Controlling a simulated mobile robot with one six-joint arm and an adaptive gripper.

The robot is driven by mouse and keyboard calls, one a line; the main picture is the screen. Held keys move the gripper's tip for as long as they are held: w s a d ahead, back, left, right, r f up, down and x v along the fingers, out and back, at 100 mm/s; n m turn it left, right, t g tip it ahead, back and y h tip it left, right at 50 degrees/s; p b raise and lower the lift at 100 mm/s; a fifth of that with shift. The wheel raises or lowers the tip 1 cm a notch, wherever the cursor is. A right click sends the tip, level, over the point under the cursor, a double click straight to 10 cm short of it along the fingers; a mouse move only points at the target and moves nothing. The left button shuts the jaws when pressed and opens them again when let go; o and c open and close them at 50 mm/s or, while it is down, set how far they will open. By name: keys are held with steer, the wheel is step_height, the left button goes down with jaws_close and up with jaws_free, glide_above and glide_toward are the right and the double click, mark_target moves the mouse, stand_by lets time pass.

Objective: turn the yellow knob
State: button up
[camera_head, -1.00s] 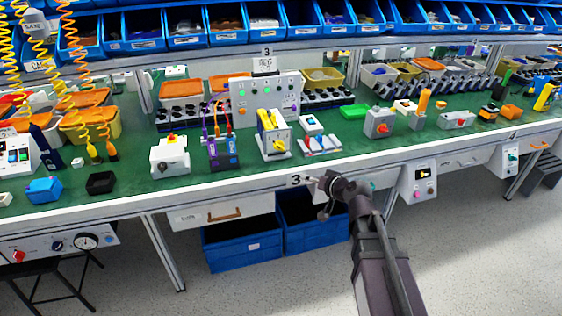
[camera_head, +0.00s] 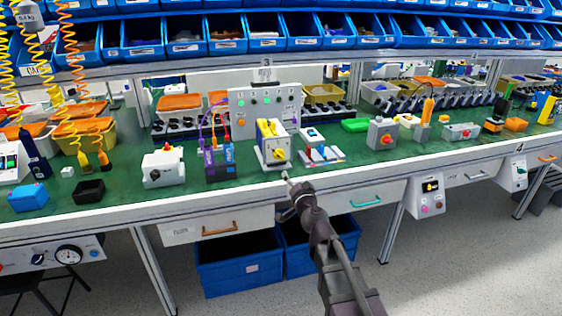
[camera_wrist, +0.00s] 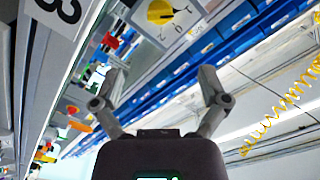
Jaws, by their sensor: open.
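The rotary switch box (camera_head: 272,143) stands near the front edge of the green bench, pale with yellow parts. Its small yellow knob (camera_head: 279,154) is on the front face. My gripper (camera_head: 287,177) is just in front of and below the switch box, apart from the knob. In the wrist view my gripper (camera_wrist: 160,82) has its two fingers wide apart, with nothing between them.
A white box (camera_head: 163,167) and a blue-purple device (camera_head: 219,158) stand left of the switch. A small white device with levers (camera_head: 318,146) and a grey box with a red button (camera_head: 382,133) stand right. Blue bins (camera_head: 240,270) sit under the bench. The floor in front is clear.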

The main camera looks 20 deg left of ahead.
mark_target(280, 157)
steer(key=shift+w, duration=0.1)
steer(key=x, duration=1.3)
steer(key=shift+w+a, duration=0.2)
steer(key=shift+a, duration=0.05)
steer(key=c, duration=1.2)
